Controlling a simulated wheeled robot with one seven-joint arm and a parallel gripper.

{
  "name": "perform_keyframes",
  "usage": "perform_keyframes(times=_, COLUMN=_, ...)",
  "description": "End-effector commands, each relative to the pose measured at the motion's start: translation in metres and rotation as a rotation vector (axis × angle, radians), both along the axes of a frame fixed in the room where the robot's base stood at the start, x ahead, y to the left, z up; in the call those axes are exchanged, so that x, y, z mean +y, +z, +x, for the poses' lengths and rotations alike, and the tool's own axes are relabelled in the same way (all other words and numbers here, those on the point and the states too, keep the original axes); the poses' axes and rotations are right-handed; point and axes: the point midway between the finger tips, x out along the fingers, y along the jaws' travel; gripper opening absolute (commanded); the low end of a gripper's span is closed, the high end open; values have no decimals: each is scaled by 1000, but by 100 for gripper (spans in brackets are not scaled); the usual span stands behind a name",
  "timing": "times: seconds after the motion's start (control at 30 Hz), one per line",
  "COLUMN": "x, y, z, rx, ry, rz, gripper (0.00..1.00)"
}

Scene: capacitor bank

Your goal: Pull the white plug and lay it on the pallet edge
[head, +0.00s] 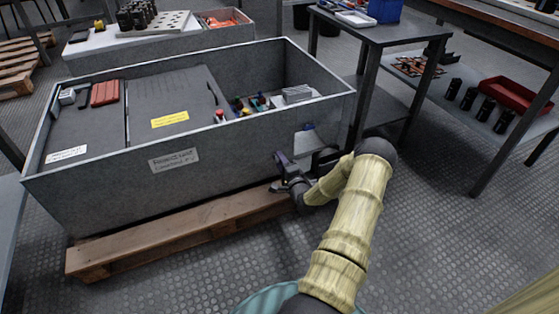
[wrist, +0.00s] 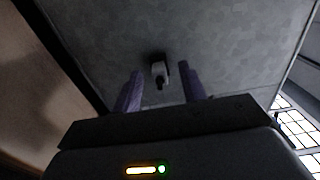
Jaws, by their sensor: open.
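In the wrist view the white plug (wrist: 158,72) shows as a small pale block with a dark end, on the grey wall of the cabinet. It appears between the two purple fingers of my gripper (wrist: 160,68). The fingers are open, with a gap on each side of the plug; I cannot tell how deep it sits between them. In the head view my gripper (head: 279,173) is low at the right part of the cabinet's front wall, and the plug is not clearly visible there. The wooden pallet (head: 165,238) lies under the cabinet, its front edge sticking out below my gripper.
The open grey cabinet (head: 110,195) holds dark panels, red blocks and small coloured parts. A dark side table (head: 395,35) stands close behind its right end. A shelf with black cylinders and a red bin (head: 513,95) is at the right. The floor in front is clear.

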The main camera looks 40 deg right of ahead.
Motion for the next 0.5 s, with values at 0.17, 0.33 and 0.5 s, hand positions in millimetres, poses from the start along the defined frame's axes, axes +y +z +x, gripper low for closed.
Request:
perform_keyframes(times=0.17, x=0, y=1, z=0, rx=0, ry=0, rz=0, gripper=42)
perform_keyframes(times=0.33, x=0, y=0, z=0, rx=0, ry=0, rz=0, gripper=42)
perform_keyframes(times=0.5, x=0, y=0, z=0, rx=0, ry=0, rz=0, gripper=24)
